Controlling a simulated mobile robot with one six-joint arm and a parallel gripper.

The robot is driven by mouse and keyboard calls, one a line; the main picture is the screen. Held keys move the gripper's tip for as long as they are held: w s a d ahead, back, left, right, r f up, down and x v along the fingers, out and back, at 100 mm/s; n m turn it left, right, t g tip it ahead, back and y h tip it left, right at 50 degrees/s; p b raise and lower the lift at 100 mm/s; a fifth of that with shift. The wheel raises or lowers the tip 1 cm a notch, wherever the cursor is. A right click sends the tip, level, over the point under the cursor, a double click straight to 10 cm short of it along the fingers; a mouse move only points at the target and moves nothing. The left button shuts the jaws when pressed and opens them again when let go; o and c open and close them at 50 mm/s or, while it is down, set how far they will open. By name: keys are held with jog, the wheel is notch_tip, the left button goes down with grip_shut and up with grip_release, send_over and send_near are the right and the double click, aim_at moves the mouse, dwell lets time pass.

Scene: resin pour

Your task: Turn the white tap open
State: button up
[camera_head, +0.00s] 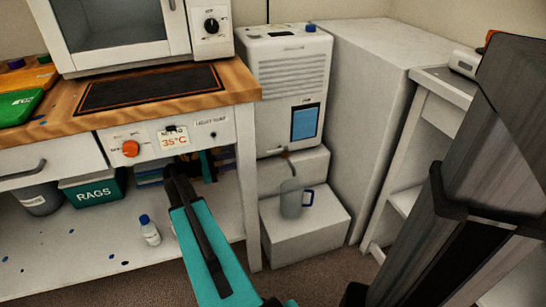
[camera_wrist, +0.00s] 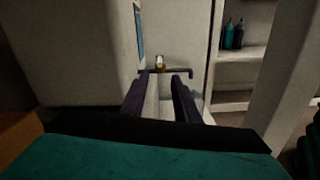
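The tap (camera_head: 286,154) is a small brownish fitting low on the white machine (camera_head: 290,85), above the jug. In the wrist view it shows as a small pale-topped, amber-brown piece (camera_wrist: 160,62) with a dark horizontal pipe (camera_wrist: 179,71) that bends down at its right end. My gripper (camera_head: 174,172) is teal with dark fingers, left of the tap in the head view. In the wrist view its two fingers (camera_wrist: 160,80) are apart with nothing seen held between them. The tap appears just beyond the fingertips, roughly centred. I cannot judge the remaining gap.
A translucent jug (camera_head: 291,199) with a blue handle stands on a white block (camera_head: 312,232) below the tap. The workbench (camera_head: 245,86) is on the left, with a small bottle (camera_head: 149,231) on its lower shelf. A tall white cabinet (camera_head: 365,110) and shelving (camera_head: 410,155) stand right.

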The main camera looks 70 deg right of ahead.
aim_at(283, 149)
jog(key=shift+s, duration=0.1)
jog(key=b+x, duration=0.4)
jog(key=x, duration=0.9)
jog(key=shift+s+d+b, duration=0.2)
jog(key=shift+d+b, duration=0.1)
jog(key=shift+c, duration=0.5)
grip_shut()
